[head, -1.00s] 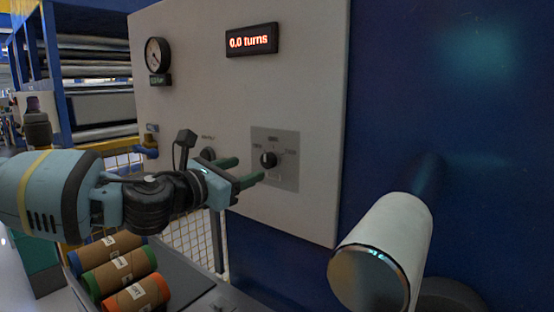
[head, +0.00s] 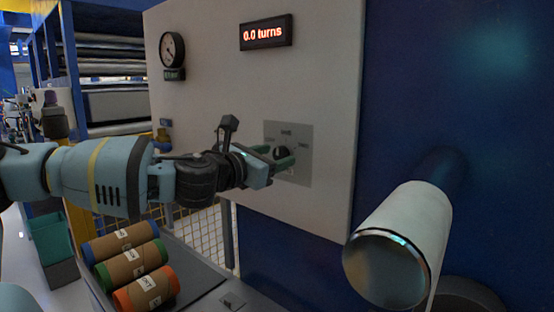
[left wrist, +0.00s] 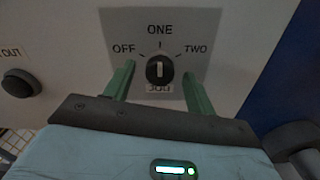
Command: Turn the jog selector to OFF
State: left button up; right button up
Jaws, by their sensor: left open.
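The jog selector is a black round knob (left wrist: 160,69) on a grey plate (head: 303,140) on the pale panel. In the left wrist view its white mark stands upright, pointing at ONE. OFF is printed to the left and TWO to the right. My left gripper (head: 274,157) is open, its two green fingers at the plate. In the left wrist view the fingers (left wrist: 158,72) stand left and right of the knob, with gaps on both sides; I see no contact. In the head view the fingers partly hide the knob. My right gripper is not in view.
A black button (left wrist: 20,83) sits left of the plate. A display (head: 266,33) reads 0.0 turns, with a gauge (head: 172,48) to its left. A large white roller (head: 405,235) juts out at right. Several cardboard tubes (head: 131,260) lie below the arm.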

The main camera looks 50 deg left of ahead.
pick_arm(q)
jog(key=shift+w, duration=0.55)
jog(key=shift+c, duration=0.3)
jog(key=c, duration=0.9)
